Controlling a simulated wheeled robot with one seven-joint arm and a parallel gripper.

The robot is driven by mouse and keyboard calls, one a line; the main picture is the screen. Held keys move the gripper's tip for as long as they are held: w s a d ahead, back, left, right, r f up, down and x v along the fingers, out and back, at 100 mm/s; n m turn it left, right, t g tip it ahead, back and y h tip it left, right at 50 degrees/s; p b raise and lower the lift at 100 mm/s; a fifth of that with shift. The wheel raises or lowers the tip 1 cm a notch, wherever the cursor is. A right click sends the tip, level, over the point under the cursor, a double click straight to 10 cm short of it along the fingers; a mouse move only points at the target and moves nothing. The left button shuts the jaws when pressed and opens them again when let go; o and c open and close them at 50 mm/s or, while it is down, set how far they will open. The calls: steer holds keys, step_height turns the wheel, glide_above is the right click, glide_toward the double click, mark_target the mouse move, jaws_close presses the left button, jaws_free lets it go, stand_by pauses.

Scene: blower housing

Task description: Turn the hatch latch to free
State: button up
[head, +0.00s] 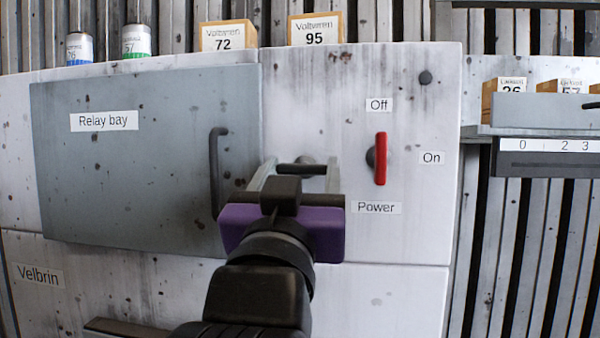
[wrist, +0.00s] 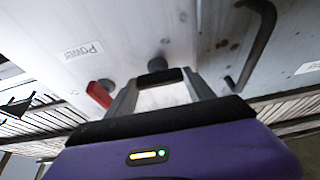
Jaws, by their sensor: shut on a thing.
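The hatch is the grey Relay bay door (head: 150,160) with a dark vertical handle (head: 214,172) at its right edge; it looks closed. The hatch latch (head: 302,168) is a dark bar on a grey round mount, on the white panel just right of the hatch. The bar looks roughly level in the head view. My gripper (head: 298,178) is shut on the latch, one finger at each end of the bar. In the wrist view the latch bar (wrist: 159,77) sits between the fingertips of my gripper (wrist: 160,88), with its mount behind. My purple gripper body hides the panel below.
A red power switch (head: 380,158) stands upright close to the right, between Off and On labels; it also shows beside my finger in the wrist view (wrist: 100,94). Boxes (head: 316,30) and cans (head: 137,40) stand on top of the housing. A shelf (head: 550,110) is at the right.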

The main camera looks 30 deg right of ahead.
steer(key=shift+f+m+b, duration=0.15)
steer(key=shift+m+b, duration=0.15)
steer(key=shift+b, duration=0.25)
steer(key=m+g+h+b, duration=0.1)
steer(key=m+g+b, duration=0.1)
steer(key=m+b, duration=0.2)
steer(key=m+g+h+b, duration=0.1)
steer(key=m+g+b, duration=0.1)
steer(key=m+b, duration=0.2)
steer(key=m+g+h+b, duration=0.1)
steer(key=m+g+b, duration=0.1)
steer(key=m+b, duration=0.2)
steer(key=shift+a+m+h, duration=0.1)
steer(key=shift+m+h, duration=0.2)
steer(key=shift+m, duration=0.5)
steer(key=m, duration=0.1)
steer(key=m+g, duration=0.1)
steer(key=m, duration=0.1)
steer(key=shift+r+b, duration=0.25)
steer(key=shift+b, duration=0.05)
steer(key=shift+m+g+y+p, duration=0.2)
steer(key=shift+m+g+y, duration=0.25)
steer(key=shift+m, duration=0.85)
steer(key=shift+m+g+y+p, duration=0.25)
steer(key=shift+m+g, duration=0.3)
steer(key=shift+m, duration=0.75)
steer(key=shift+w, duration=0.1)
